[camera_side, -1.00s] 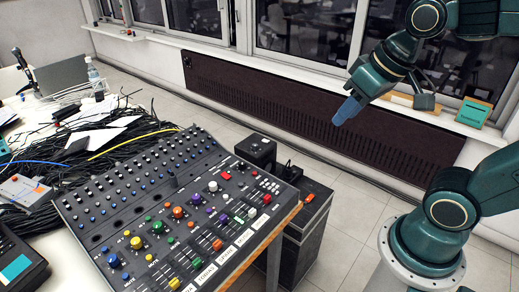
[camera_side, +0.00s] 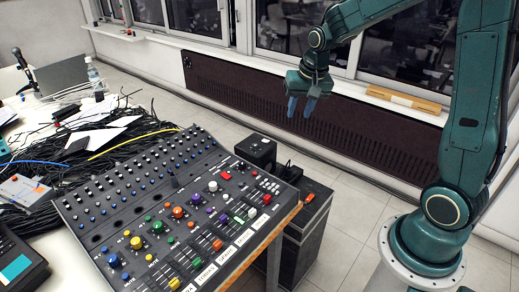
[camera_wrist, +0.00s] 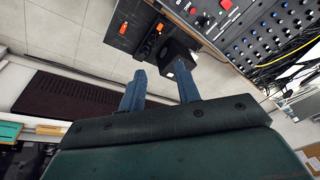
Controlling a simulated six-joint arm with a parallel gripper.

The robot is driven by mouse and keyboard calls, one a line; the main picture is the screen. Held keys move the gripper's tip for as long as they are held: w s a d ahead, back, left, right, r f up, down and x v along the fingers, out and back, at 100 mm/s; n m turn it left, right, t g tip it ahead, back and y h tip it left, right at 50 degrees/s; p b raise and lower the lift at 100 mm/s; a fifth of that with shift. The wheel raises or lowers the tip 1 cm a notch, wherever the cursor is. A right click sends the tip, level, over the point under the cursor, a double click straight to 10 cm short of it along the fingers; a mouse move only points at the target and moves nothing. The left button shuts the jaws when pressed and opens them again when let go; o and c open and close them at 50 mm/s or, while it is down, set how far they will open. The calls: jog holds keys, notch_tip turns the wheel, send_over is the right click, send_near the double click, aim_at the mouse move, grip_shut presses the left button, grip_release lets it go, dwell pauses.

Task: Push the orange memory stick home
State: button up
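A small orange piece, which looks like the memory stick (camera_side: 309,198), is on the top of a dark cabinet (camera_side: 306,240) beside the mixing desk. How far it is seated cannot be told at this size. In the wrist view an orange piece (camera_wrist: 123,29) shows near the top, on the dark cabinet top. My gripper (camera_side: 300,107) is in the air above and behind the cabinet, its two blue fingers pointing down and apart. In the wrist view the fingers (camera_wrist: 160,72) are spread with nothing between them, well away from the orange piece.
A mixing desk (camera_side: 182,215) with many knobs stands left of the cabinet. A black box (camera_side: 256,150) stands behind the cabinet's top. Tangled cables (camera_side: 100,135) lie further left. A dark radiator (camera_side: 290,100) runs along the wall, and the floor right of the cabinet is clear.

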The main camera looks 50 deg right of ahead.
jog(key=w+d+f+m+g, duration=0.1)
jog(key=w+d+f+m, duration=0.25)
jog(key=d+f, duration=0.45)
jog(key=m+g, duration=0.2)
jog(key=m, duration=0.4)
send_over(310, 196)
notch_tip(310, 196, down, 29)
jog(key=shift+s+f+y, duration=0.1)
jog(key=shift+f+y, duration=0.2)
jog(key=shift+y, duration=0.1)
jog(key=shift+f, duration=0.15)
jog(key=shift+f, duration=3.8)
grip_shut()
jog(key=shift+r, duration=0.1)
